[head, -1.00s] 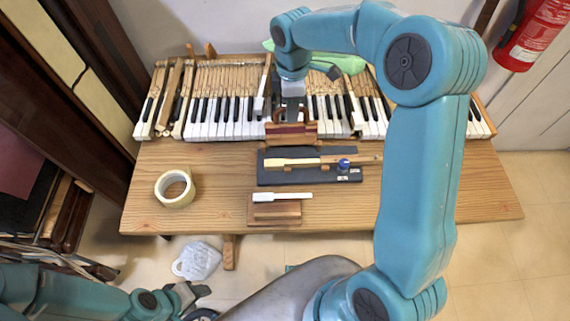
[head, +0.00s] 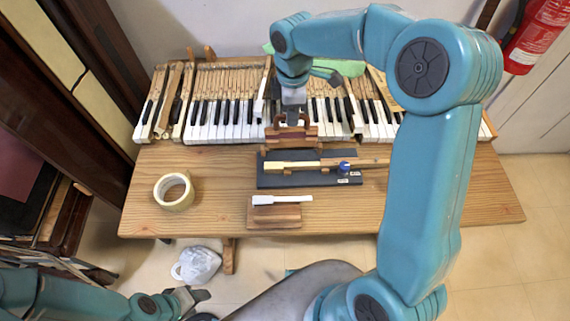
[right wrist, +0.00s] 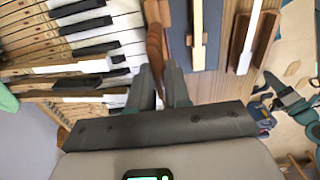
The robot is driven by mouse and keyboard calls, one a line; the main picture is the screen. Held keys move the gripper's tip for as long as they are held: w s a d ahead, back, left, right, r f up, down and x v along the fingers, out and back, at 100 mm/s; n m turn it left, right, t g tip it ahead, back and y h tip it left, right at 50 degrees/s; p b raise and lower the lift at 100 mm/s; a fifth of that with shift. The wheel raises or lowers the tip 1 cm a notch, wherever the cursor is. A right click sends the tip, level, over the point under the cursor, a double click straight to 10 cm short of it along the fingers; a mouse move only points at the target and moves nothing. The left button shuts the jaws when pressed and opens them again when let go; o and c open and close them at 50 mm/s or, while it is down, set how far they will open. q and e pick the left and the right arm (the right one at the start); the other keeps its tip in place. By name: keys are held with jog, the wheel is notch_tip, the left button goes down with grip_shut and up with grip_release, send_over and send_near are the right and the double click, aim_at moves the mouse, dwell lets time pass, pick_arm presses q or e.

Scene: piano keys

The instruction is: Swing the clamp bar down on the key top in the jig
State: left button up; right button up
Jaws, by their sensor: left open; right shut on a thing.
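The jig (head: 270,181) is a dark flat board on the wooden table, with a wooden key (head: 365,162) lying along it. The key's pale front end (head: 290,167) is at the left, and a blue knob (head: 344,167) is at the right. A reddish-brown wooden piece with an upright handle (head: 292,139), apparently the clamp bar, stands behind the board. My right gripper (head: 292,108) is shut on its handle, which shows brown between the fingers in the right wrist view (right wrist: 155,45). My left gripper (head: 194,297) is open and empty, low at the left, away from the table.
A wooden block (head: 274,216) with a white-ended piece (head: 282,200) on it stands in front of the jig. A tape roll (head: 174,191) lies at the left. The piano keyboard (head: 225,112) lines the back. The table's front right is clear.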

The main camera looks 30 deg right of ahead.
jog(key=shift+s+a, duration=0.2)
jog(key=shift+s, duration=0.05)
jog(key=shift+s+a+b, duration=0.5)
jog(key=shift+s, duration=0.4)
jog(key=shift+s+a, duration=0.1)
jog(key=shift+s+a+f+b, duration=0.1)
jog(key=shift+s+a+b, duration=0.15)
jog(key=shift+s+b, duration=0.15)
jog(key=shift+s+a+f+b, duration=0.1)
jog(key=shift+s+a+b, duration=0.15)
jog(key=shift+s, duration=0.25)
jog(key=shift+s+f, duration=0.1)
jog(key=shift+s+a+f+b, duration=0.2)
jog(key=shift+s+a+b, duration=0.1)
jog(key=shift+s+b, duration=0.15)
jog(key=shift+s+a+f+b, duration=0.2)
jog(key=shift+s+a+b, duration=0.1)
jog(key=shift+s, duration=0.1)
jog(key=shift+s+a+f+b, duration=0.45)
jog(key=shift+s+f+b, duration=0.3)
jog(key=shift+s+b, duration=0.05)
jog(key=shift+s+f, duration=0.1)
jog(key=shift+f, duration=0.05)
